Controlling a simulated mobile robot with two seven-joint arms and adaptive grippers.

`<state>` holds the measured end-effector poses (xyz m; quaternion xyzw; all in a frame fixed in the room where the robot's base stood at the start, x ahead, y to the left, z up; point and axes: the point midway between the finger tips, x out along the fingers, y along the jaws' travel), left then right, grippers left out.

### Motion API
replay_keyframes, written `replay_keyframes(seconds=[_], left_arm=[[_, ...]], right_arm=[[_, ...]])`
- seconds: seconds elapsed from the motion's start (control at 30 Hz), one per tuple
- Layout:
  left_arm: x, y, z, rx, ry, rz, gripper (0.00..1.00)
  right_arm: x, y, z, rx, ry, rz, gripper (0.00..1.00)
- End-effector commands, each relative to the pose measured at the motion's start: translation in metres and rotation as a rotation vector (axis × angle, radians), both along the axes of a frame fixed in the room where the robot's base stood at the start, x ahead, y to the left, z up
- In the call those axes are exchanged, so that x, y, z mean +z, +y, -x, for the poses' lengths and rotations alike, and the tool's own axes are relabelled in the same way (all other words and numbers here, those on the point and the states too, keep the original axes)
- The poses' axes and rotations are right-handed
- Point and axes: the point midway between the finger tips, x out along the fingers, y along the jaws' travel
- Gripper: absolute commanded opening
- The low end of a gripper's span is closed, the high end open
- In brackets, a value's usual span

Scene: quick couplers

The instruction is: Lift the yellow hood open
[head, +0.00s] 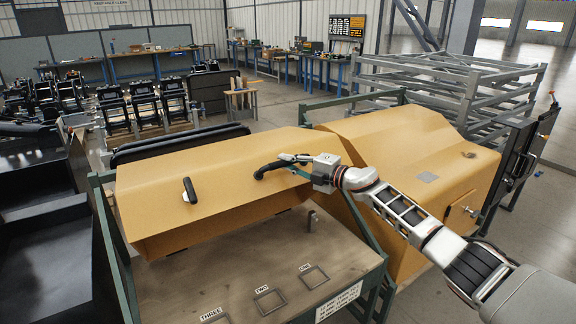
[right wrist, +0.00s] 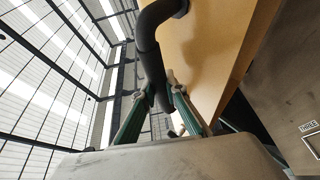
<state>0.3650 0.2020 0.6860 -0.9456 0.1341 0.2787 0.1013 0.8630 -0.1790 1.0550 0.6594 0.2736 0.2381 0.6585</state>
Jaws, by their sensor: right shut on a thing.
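The yellow hood (head: 235,170) stands partly raised over a bench top in the head view, its front edge above the surface and tilted up. It has two black handles. My right gripper (head: 290,163) is shut on the right black handle (head: 264,170). In the right wrist view its green fingers (right wrist: 160,98) close around the curved black handle (right wrist: 150,42), with the yellow hood (right wrist: 205,45) beside it. The left black handle (head: 189,190) is free. My left gripper is out of view.
Under the hood, the bench top (head: 180,289) has square outlines labelled ONE, TWO and THREE and a small upright metal post (head: 312,221). A second yellow housing (head: 412,150) stands close on the right. Metal racks (head: 440,88) are behind it.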

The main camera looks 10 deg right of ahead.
Motion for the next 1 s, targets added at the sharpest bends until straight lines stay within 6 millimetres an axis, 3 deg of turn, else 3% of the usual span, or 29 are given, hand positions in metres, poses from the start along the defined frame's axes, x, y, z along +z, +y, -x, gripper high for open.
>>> replay_keyframes(seconds=[0.17,0.2,0.27,0.67,1.0], left_arm=[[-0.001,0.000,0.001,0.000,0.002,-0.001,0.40],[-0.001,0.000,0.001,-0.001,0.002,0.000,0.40],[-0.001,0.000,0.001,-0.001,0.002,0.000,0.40],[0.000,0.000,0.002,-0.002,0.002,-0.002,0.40],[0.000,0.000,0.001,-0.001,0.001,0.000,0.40]], right_arm=[[0.001,0.000,0.000,0.000,-0.002,-0.001,0.00],[0.001,0.000,0.000,0.000,-0.002,-0.001,0.20],[0.001,0.000,0.000,0.000,-0.001,0.000,0.30],[0.000,-0.003,0.002,-0.001,0.000,0.000,0.30],[0.001,-0.035,0.036,-0.001,0.000,0.004,0.30]])
